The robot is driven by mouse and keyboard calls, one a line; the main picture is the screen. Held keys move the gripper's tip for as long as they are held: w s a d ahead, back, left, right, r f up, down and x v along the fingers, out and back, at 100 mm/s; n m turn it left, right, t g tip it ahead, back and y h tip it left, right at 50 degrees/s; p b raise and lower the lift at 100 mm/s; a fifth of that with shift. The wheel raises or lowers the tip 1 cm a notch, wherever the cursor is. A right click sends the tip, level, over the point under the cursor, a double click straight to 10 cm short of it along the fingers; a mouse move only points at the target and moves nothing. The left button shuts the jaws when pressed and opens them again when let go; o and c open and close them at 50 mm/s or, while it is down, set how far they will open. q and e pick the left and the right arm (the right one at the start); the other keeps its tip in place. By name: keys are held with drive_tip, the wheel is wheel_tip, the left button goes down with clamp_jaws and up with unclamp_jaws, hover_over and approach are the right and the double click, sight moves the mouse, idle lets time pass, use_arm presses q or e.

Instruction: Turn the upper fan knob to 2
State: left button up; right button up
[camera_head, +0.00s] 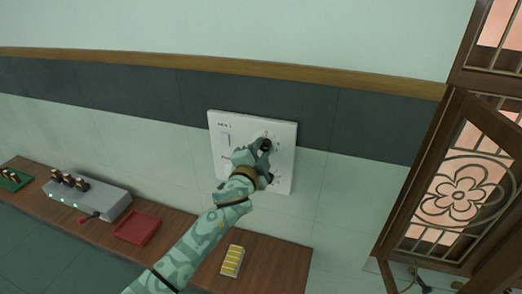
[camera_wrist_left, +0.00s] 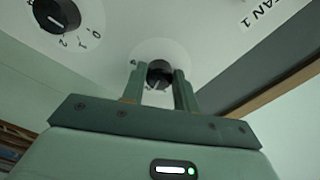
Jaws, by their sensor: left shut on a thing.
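A white wall panel (camera_head: 222,122) carries an upper black knob (camera_head: 266,144) and a lower black knob (camera_head: 268,178). My left gripper (camera_head: 261,150) is at the upper knob and partly covers it. In the left wrist view the two fingers (camera_wrist_left: 158,80) are shut on the upper knob (camera_wrist_left: 159,73), one on each side. A white pointer line shows on it, but most of its dial numbers are hidden. The other knob (camera_wrist_left: 56,14) stands free at the upper left, with 0, 1 and 2 printed beside it. My right gripper is not in view.
A wooden shelf (camera_head: 190,238) below the panel holds a grey box (camera_head: 100,198) with black plugs, a red tray (camera_head: 137,228), a yellow-striped block (camera_head: 232,261) and a green board (camera_head: 14,180). A carved wooden lattice (camera_head: 455,190) stands at the right.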

use_arm(q)
drive_tip(key=shift+f, duration=0.1)
idle(0.4)
drive_tip(key=o, duration=1)
drive_tip(key=shift+s+a, duration=0.15)
drive_tip(key=shift+s, duration=0.35)
drive_tip(key=v, duration=1.5)
drive_tip(key=shift+s, duration=0.15)
